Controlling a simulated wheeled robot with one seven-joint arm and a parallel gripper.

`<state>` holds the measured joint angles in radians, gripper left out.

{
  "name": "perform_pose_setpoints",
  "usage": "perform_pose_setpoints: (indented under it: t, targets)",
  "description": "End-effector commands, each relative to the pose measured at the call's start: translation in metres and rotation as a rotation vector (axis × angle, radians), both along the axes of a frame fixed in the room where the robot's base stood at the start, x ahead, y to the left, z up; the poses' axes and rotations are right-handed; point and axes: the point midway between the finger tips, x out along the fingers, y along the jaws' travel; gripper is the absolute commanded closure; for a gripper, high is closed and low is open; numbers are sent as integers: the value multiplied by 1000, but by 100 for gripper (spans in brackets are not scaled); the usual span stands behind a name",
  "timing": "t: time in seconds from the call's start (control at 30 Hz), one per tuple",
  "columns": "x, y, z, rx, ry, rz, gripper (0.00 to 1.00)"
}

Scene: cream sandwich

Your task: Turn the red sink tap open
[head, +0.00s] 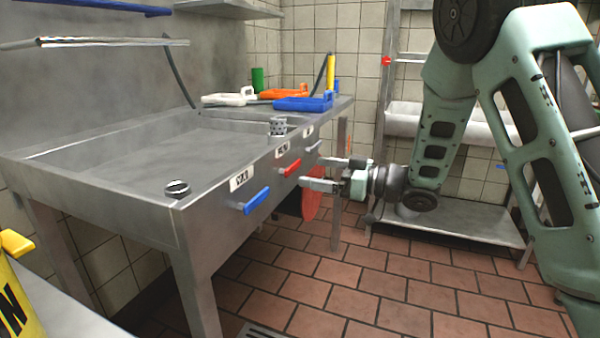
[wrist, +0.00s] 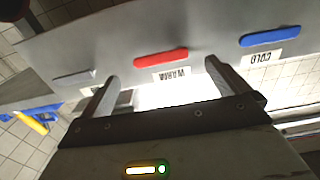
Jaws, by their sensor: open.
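The red tap handle (head: 292,168) sits on the front panel of the steel sink (head: 120,190), between the blue handle (head: 256,201) and a grey handle (head: 314,146). In the wrist view the red handle (wrist: 161,58) lies ahead of my gripper, above a label that reads WARM upside down. My gripper (head: 324,173) is in front of the panel, just right of the red handle. In the wrist view its two fingers (wrist: 160,75) are wide apart with nothing between them. The red handle appears apart from the fingers. The blue handle (wrist: 262,40) is beyond the right finger.
Orange (head: 284,92) and blue (head: 304,103) handled tools and a white one (head: 229,98) lie at the sink's back edge. A steel rack (head: 460,215) stands behind my arm. A yellow sign (head: 15,290) is at lower left. The tiled floor before the sink is largely open.

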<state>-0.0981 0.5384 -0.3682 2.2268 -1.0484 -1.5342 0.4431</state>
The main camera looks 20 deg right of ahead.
Motion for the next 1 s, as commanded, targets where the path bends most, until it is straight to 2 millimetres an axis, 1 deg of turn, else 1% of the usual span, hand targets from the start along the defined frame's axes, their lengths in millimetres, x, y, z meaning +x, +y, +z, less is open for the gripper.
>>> perform_pose_setpoints:
  t: [0.03,0.1,0.3,0.43,0.7,0.77,0.8,0.87,0.9,0.93,1.0]
  targets:
    - [6,9,-2,-2,-1,5,0]
    - [14,18,-1,-1,-2,4,0]
    - [29,34,-1,-1,0,1,0]
    - [33,38,0,-1,-1,0,0]
    - [34,39,0,-1,1,0,0]
    - [34,39,0,-1,1,0,17]
    - [34,39,0,-1,1,0,28]
    - [34,39,0,-1,1,0,44]
    - [33,38,0,-1,1,0,56]
    - [33,38,0,-1,1,0,63]
    - [33,38,0,0,1,-1,63]
